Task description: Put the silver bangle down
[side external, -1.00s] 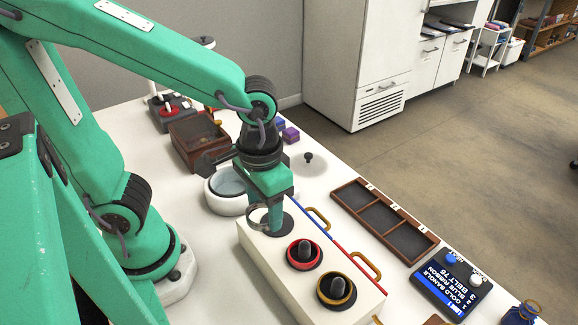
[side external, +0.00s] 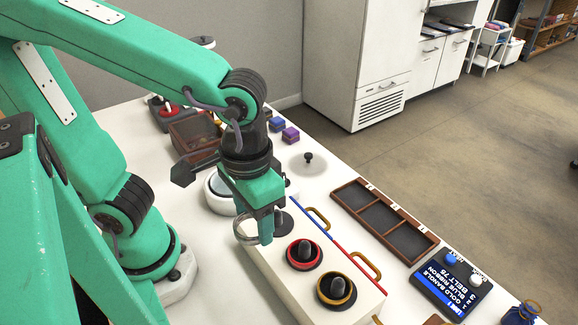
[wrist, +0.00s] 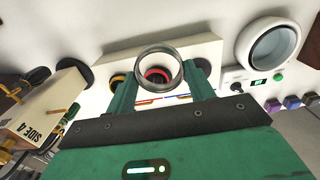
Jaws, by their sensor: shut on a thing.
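My gripper (side external: 262,232) is shut on the silver bangle (side external: 237,231), a plain metal ring that sticks out left of the fingers. In the wrist view the bangle (wrist: 139,68) shows as a ring between the two fingers (wrist: 160,88), with a red ring seen through it. The bangle is near the left edge of a white box (side external: 276,270); its height over the box is hard to tell. The box carries a bare dark peg (side external: 284,220) partly behind my gripper, a peg with a red ring (side external: 303,267) and a peg with a gold ring (side external: 337,303).
A round white device (side external: 216,203) stands behind the box, partly hidden by my gripper. A brown three-part tray (side external: 397,212) and a display (side external: 440,290) lie to the right.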

